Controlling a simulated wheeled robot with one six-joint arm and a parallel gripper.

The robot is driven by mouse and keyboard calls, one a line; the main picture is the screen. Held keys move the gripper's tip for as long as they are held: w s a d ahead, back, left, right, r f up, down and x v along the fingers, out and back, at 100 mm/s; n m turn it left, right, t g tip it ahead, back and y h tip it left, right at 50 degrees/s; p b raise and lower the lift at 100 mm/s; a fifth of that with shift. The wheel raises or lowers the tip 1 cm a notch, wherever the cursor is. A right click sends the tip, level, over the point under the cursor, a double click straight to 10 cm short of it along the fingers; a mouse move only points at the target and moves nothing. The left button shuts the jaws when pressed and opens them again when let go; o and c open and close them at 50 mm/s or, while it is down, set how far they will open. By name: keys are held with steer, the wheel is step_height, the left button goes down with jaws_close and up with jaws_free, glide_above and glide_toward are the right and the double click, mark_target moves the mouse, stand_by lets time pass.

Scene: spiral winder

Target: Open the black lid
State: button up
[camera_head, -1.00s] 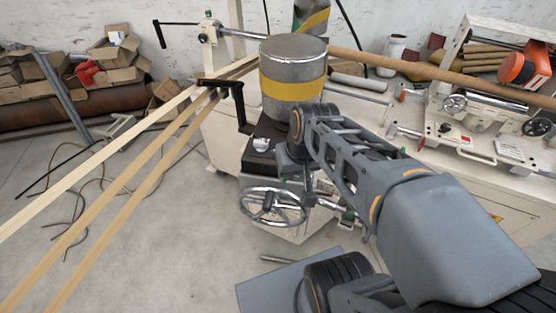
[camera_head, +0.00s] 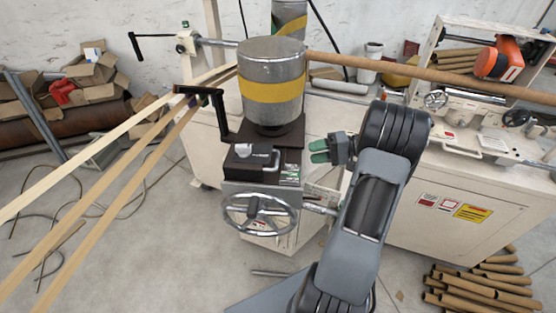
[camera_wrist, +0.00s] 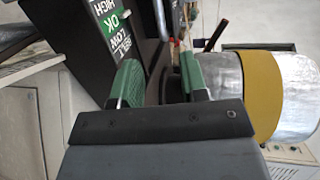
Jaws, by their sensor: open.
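A black box-like part with a flat dark top (camera_head: 240,168) sits below the grey metal drum with a yellow band (camera_head: 272,85), above the handwheel. A small pale fitting (camera_head: 241,150) is on it; I cannot tell for certain which surface is the lid.
A chrome handwheel (camera_head: 259,213) sits in front of the box. A black crank (camera_head: 218,110) stands at its left. Wooden strips (camera_head: 120,165) slant in from the left. A long cardboard tube (camera_head: 430,75) crosses behind my arm. Cardboard tubes (camera_head: 485,285) lie on the floor at right.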

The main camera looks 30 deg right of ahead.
mark_target(277, 158)
steer(key=p+x, duration=0.2)
steer(key=x, duration=1)
steer(key=shift+a+f, duration=0.1)
steer(key=shift+a, duration=0.15)
jaws_close()
